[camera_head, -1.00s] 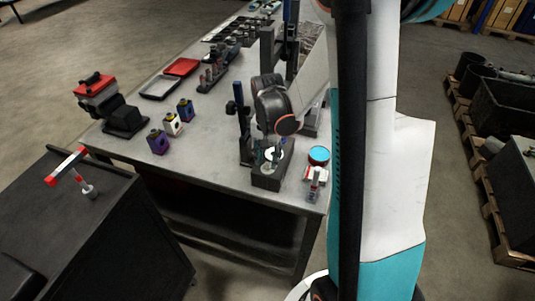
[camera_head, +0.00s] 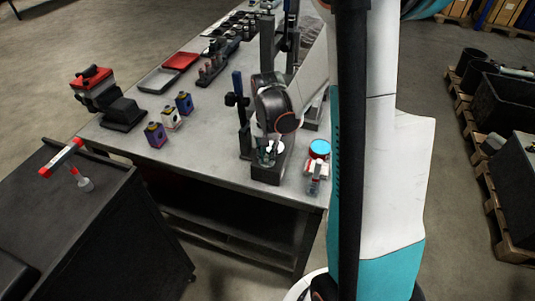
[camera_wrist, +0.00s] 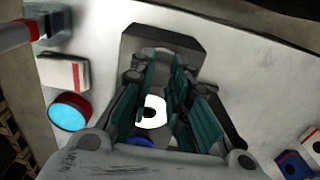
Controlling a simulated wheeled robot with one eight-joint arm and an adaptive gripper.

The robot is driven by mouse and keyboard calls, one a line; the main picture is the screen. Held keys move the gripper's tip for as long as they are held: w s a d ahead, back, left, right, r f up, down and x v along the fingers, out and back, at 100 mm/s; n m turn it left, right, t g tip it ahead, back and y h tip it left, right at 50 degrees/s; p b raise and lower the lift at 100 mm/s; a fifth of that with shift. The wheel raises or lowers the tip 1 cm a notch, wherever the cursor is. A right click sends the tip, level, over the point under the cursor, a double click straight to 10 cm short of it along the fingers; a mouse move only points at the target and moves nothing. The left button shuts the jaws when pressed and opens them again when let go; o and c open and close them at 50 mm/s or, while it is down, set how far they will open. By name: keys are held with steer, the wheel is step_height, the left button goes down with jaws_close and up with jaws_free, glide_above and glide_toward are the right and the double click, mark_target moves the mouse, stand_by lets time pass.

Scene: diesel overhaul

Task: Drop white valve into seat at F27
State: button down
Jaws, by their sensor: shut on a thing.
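My gripper (camera_wrist: 165,90) has teal fingers and points down over a dark block (camera_head: 268,176) near the table's front edge. In the wrist view a white round piece with a dark centre (camera_wrist: 152,111) shows between the fingers. I take it as the white valve, and the fingers are shut on it. In the head view a small white patch (camera_head: 272,147) shows at the fingertips, just above or at the block's top. The fingers hide the seat, and I cannot tell whether the valve touches it. No F27 label is readable.
A blue-topped can (camera_head: 319,149) and a red-and-white part (camera_head: 313,170) stand close right of the block. A dark upright stand (camera_head: 240,120) is close on the left. Several small coloured blocks (camera_head: 171,119) and a red tray (camera_head: 181,61) are farther left.

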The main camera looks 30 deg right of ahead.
steer(key=shift+r, duration=0.15)
steer(key=shift+r+p, duration=2)
steer(key=shift+r, duration=0.85)
steer(key=shift+r, duration=0.1)
